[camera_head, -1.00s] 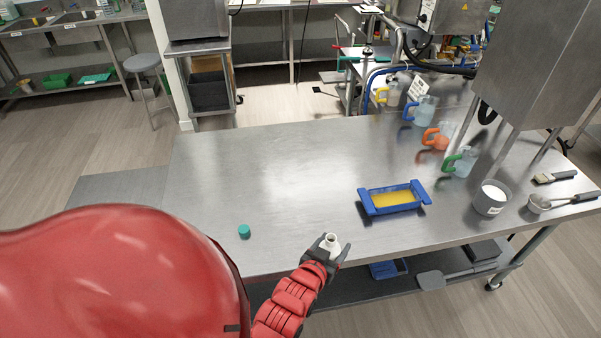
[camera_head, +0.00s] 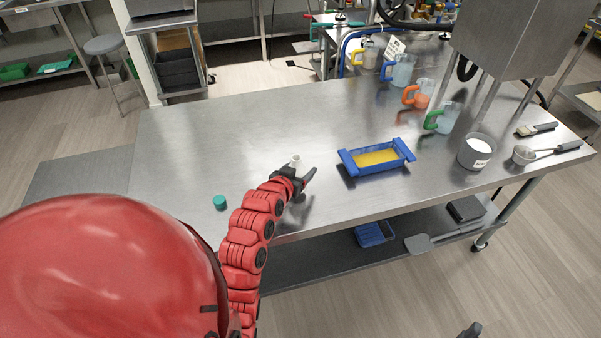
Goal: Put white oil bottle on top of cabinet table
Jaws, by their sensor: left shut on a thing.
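The white oil bottle (camera_head: 296,162) is small, with its white neck showing above my left gripper (camera_head: 298,177). My left gripper is shut on the bottle; its fingers hide most of the bottle's body. The gripper is over the front part of the steel cabinet table (camera_head: 220,145), left of the blue tray. I cannot tell whether the bottle touches the tabletop. A small dark tip (camera_head: 470,330) at the bottom edge may be part of my right gripper; its jaws cannot be made out.
A green cap (camera_head: 220,202) lies near the table's front edge. A blue tray (camera_head: 362,168) with yellow contents stands right of my gripper.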

